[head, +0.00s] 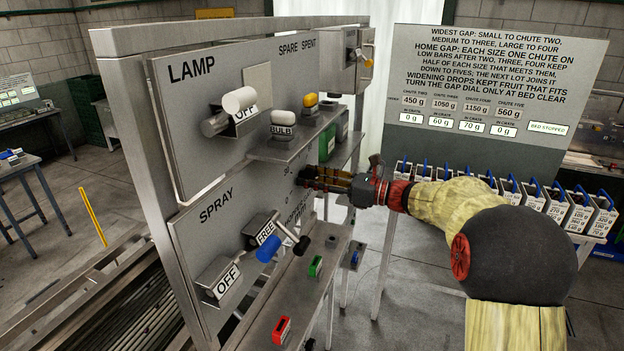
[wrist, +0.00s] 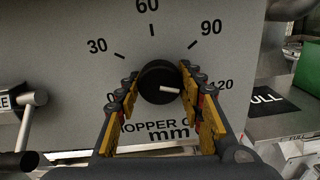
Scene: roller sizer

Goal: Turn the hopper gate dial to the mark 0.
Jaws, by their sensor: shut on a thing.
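The hopper gate dial (wrist: 158,80) is a round black knob on a grey panel, with "HOPPER" and "mm" printed below it. Marks 0, 30, 60, 90 and 120 run around it from lower left over the top to the right. Its white pointer line points right and slightly down, toward 120. The 0 is at lower left, partly hidden by a finger. My gripper (wrist: 162,88) is shut on the dial, one finger at each side. In the head view my gripper (head: 306,178) reaches left to the panel's right part and the dial is hidden there.
Above is a shelf (head: 284,148) with a bulb holder. A ledge (head: 300,285) with red and green pieces juts out below. Several small crates stand behind my arm.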

